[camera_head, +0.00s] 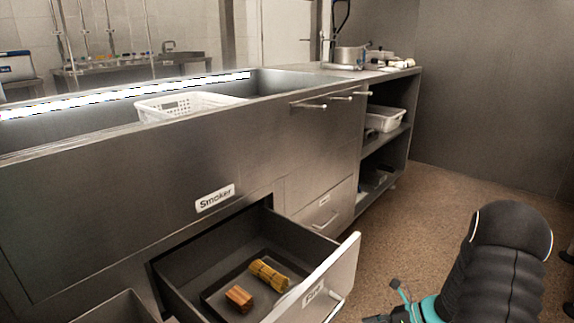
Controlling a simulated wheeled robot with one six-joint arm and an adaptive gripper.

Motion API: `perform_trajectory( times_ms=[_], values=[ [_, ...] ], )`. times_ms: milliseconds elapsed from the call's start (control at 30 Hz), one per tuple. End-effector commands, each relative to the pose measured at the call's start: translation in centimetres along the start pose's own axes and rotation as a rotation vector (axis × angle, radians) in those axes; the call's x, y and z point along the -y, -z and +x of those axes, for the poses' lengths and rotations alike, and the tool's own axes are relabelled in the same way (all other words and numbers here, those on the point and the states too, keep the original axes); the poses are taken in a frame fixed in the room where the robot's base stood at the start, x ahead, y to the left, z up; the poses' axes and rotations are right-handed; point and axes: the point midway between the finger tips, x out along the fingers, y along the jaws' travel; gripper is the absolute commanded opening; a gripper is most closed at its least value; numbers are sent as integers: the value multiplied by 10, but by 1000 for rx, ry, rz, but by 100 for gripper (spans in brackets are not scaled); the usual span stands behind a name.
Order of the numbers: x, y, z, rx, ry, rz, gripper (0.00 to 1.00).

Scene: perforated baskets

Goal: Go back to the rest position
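My arm shows at the lower right as a thick black ribbed link with a teal part beside it. Small dark parts that look like my gripper (388,301) reach left from the teal part at the bottom edge. They are small and cut off by the frame, so I cannot tell whether the gripper is open or shut. No object shows in it. It is to the right of the open drawer (342,262), apart from its front in the picture.
The drawer holds a dark tray with a brown block bundle (239,298) and a yellow bundle (268,274). A steel counter (120,185) labelled "Smoker" holds a white perforated basket (185,104). Another basket (383,118) sits on the right shelf. Brown floor (450,200) is clear at right.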

Motion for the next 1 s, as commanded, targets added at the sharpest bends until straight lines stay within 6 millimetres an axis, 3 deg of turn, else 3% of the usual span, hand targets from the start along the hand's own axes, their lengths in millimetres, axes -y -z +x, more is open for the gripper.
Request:
perform_trajectory(
  times_ms=[33, 200, 500, 1000],
  values=[
    [-18, -5, -7, -61, -16, -130, 41],
    [-70, -12, -28, -251, -95, -548, 41],
    [-145, -29, -70, -535, -249, -1163, 41],
    [-244, -67, -138, -959, -443, -1884, 41]
  ],
)
